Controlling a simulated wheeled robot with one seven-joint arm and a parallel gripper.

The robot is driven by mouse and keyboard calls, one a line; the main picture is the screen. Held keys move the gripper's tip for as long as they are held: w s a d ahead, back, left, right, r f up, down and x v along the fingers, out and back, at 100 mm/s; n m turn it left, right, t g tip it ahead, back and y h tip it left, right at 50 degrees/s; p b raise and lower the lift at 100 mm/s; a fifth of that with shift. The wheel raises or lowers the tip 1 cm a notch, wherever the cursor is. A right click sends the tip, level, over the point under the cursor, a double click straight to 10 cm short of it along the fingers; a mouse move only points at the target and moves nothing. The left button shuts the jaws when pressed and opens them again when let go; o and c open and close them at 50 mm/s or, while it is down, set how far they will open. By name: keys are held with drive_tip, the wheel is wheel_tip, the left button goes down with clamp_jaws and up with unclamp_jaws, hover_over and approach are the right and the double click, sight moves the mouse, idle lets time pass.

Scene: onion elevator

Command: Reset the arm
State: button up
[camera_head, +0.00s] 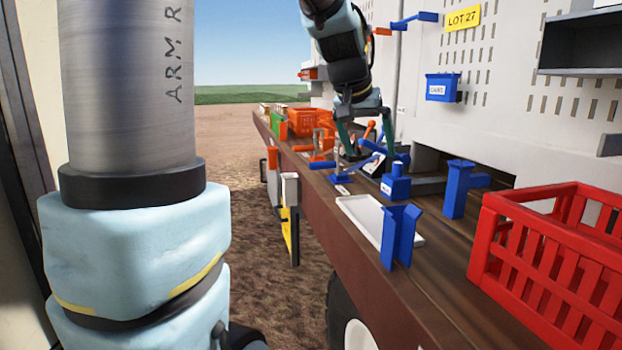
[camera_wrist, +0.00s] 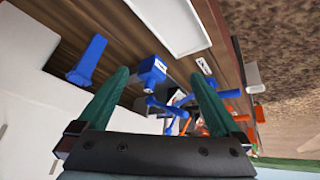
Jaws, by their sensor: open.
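My gripper (camera_head: 369,151) hangs above the brown wooden bench (camera_head: 431,290) with its two green fingers spread. In the wrist view my gripper (camera_wrist: 160,92) is open, and nothing is seen held between the fingers. Blue fixtures stand on the bench below and near it: a blue block (camera_head: 396,183), a blue lever piece (camera_head: 350,174) and an upright blue bracket (camera_head: 458,188). The blue block also shows in the wrist view (camera_wrist: 153,69), just beyond the fingers. I cannot tell whether the fingers touch any of the blue parts.
A white tray (camera_head: 362,214) lies on the bench, with a blue holder (camera_head: 400,236) at its near side. A red crate (camera_head: 551,260) stands at the right. An orange crate (camera_head: 310,121) stands farther back. A perforated white wall (camera_head: 490,60) bounds the bench.

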drive_tip(key=s+a+f+n+g+y, duration=0.1)
drive_tip(key=s+a+f+n, duration=0.1)
drive_tip(key=s+a+f, duration=0.4)
drive_tip(key=s+a+f+n+g+y, duration=0.2)
drive_tip(key=s+a+f, duration=0.5)
drive_tip(key=a+f, duration=0.5)
wheel_tip(320, 180, down, 3)
drive_tip(key=shift+s+a+f+y, duration=0.2)
drive_tip(key=shift+s+a+y, duration=0.05)
drive_tip(key=shift+a+y, duration=0.05)
